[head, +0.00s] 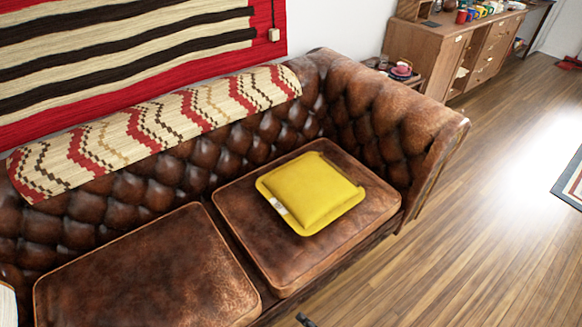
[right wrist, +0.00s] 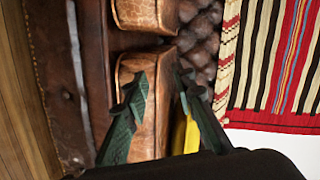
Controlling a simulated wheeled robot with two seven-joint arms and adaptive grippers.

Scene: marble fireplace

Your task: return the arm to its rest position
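My right gripper (right wrist: 160,84) shows in the right wrist view as two dark green fingers, spread apart with nothing held between them. In the head view only a small dark tip of it (head: 306,320) shows at the bottom edge, in front of the sofa. A yellow cushion (head: 310,191) lies flat on the right seat of the brown leather sofa (head: 145,280), apart from the gripper. In the right wrist view, part of the yellow cushion (right wrist: 178,132) shows behind the fingers, mostly hidden. My left gripper is in neither view.
A patterned throw (head: 150,128) lies along the sofa back, below a striped wall hanging (head: 120,55). A wooden cabinet (head: 440,60) with small items on top stands at the upper right.

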